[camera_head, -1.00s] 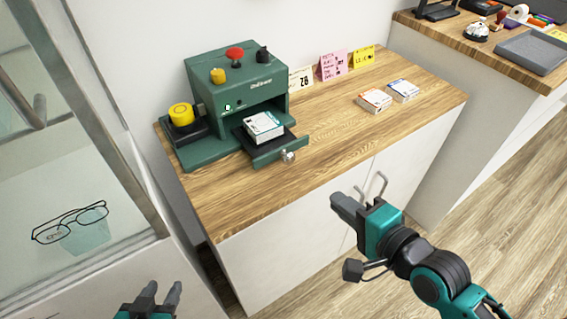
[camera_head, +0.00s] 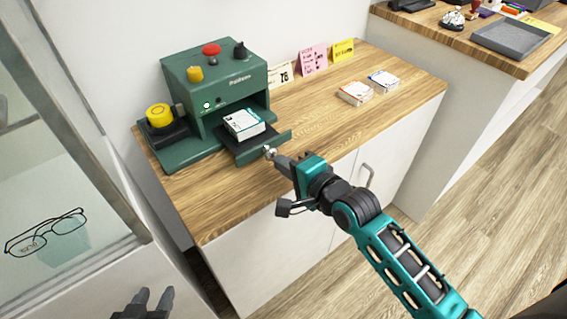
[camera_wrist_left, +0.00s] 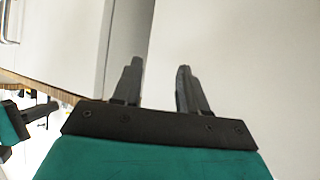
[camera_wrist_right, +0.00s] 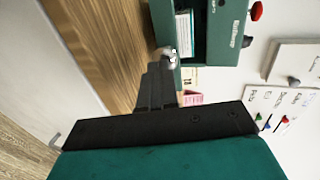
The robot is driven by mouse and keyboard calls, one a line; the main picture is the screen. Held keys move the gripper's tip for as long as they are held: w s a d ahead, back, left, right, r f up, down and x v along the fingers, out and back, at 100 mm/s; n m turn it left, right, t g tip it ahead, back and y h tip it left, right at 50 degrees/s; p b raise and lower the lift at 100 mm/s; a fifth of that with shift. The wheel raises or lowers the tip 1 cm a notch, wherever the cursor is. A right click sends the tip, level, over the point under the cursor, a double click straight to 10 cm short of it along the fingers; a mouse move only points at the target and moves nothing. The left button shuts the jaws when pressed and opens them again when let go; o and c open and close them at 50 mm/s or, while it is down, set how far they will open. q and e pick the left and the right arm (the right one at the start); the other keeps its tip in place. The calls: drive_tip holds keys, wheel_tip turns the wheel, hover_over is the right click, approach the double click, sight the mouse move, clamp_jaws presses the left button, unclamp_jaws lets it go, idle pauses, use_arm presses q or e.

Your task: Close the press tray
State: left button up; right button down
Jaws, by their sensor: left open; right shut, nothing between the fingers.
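The green press (camera_head: 214,92) stands on the wooden counter. Its tray (camera_head: 259,148) is slid out at the front, with a round metal knob (camera_head: 270,153) on the front panel. A white box (camera_head: 243,123) lies in the tray, partly inside the press opening. My right gripper (camera_head: 280,161) is shut and empty, with its fingertips right at the knob. In the right wrist view the knob (camera_wrist_right: 169,55) sits just beyond the fingertips (camera_wrist_right: 160,72); I cannot tell whether they touch. My left gripper (camera_head: 154,296) is open and empty, low in front of the cabinet.
A yellow round button (camera_head: 159,115) sits on the press base at left. Two small boxes (camera_head: 356,93) and note cards (camera_head: 313,58) lie or stand farther right on the counter (camera_head: 315,130). A glass-fronted cabinet with glasses (camera_head: 45,232) stands at left.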

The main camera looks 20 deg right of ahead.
sight(251, 132)
drive_tip(key=shift+w+a, duration=0.15)
drive_tip(key=shift+w, duration=0.15)
drive_tip(key=shift+w+a+r, duration=0.1)
drive_tip(key=shift+w, duration=0.35)
drive_tip(key=w+a, duration=0.1)
drive_tip(key=w, duration=0.2)
drive_tip(key=w+a, duration=0.1)
drive_tip(key=w, duration=0.2)
drive_tip(key=w+a, duration=0.1)
drive_tip(key=w, duration=0.2)
drive_tip(key=shift+w+a+p, duration=0.1)
drive_tip(key=shift+a+p, duration=0.1)
drive_tip(key=shift+p, duration=0.15)
drive_tip(key=shift+w+a, duration=0.1)
drive_tip(key=shift+w, duration=0.2)
use_arm(q)
drive_tip(key=shift+s+a, duration=0.2)
drive_tip(key=shift+s, duration=0.1)
use_arm(e)
drive_tip(key=shift+r, duration=0.1)
use_arm(q)
drive_tip(key=shift+d+r, duration=0.1)
drive_tip(key=shift+r, duration=0.05)
drive_tip(key=shift+r, duration=0.1)
